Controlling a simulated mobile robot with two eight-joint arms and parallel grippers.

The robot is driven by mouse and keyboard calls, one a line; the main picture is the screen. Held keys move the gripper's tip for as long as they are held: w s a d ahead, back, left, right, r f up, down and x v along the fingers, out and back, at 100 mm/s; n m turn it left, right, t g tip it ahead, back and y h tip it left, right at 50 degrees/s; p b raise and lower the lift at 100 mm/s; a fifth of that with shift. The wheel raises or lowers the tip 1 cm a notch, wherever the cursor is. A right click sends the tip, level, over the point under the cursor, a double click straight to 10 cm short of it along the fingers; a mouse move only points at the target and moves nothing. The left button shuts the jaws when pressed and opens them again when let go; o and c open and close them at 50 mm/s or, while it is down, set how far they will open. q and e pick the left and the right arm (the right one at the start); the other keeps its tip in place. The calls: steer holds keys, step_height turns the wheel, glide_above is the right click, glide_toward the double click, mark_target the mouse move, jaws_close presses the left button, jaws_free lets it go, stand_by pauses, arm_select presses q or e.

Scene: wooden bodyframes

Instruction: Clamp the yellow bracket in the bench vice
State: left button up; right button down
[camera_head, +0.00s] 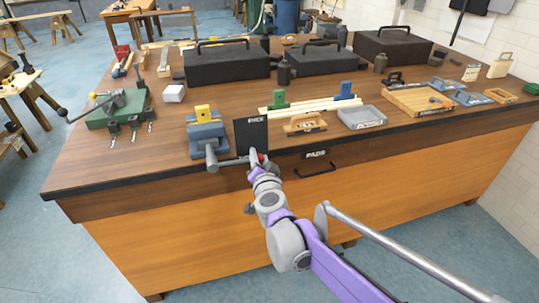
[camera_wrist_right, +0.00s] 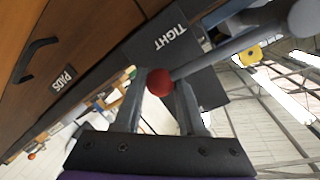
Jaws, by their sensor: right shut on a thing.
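The yellow bracket (camera_head: 202,112) stands upright at the top of the blue bench vice (camera_head: 208,142), near the bench's front edge. It also shows in the right wrist view (camera_wrist_right: 250,53), with a dark hole. I cannot tell whether the vice jaws touch it. The vice's grey handle bar (camera_head: 232,162) reaches right from the screw and ends in a red ball (camera_wrist_right: 160,82). My right gripper (camera_head: 260,159) is shut on this red ball, in front of the bench edge. In the right wrist view my fingers (camera_wrist_right: 160,95) sit on either side of it. My left gripper is out of view.
A dark sign plate (camera_head: 251,136) stands right beside the vice; in the right wrist view it reads TIGHT. A drawer labelled PADS has a black handle (camera_head: 315,170). A green vice-like fixture (camera_head: 118,108) stands left, and a grey tray (camera_head: 361,118) right.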

step_height(320, 180, down, 2)
steer(key=shift+a+f+m+b, duration=0.1)
steer(key=shift+m+b, duration=0.35)
steer(key=shift+m, duration=0.25)
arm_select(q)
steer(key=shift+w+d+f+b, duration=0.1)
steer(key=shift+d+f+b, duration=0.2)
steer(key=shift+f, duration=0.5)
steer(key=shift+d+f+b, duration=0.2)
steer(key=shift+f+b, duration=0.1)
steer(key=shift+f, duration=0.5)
arm_select(e)
steer(key=shift+s+a+f+m+g+y, duration=0.15)
steer(key=shift+a+f+m+y, duration=0.1)
steer(key=shift+f+m, duration=0.3)
steer(key=shift+s+a+f+m+g+y, duration=0.1)
steer(key=shift+a+f+m+g+y, duration=0.1)
steer(key=shift+f+m, duration=0.35)
steer(key=c, duration=0.5)
jaws_free()
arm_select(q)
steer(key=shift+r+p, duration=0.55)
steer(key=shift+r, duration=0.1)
arm_select(e)
steer(key=v, duration=1)
steer(key=shift+s+d, duration=0.15)
steer(key=shift+s, duration=0.2)
steer(key=shift+r, duration=0.1)
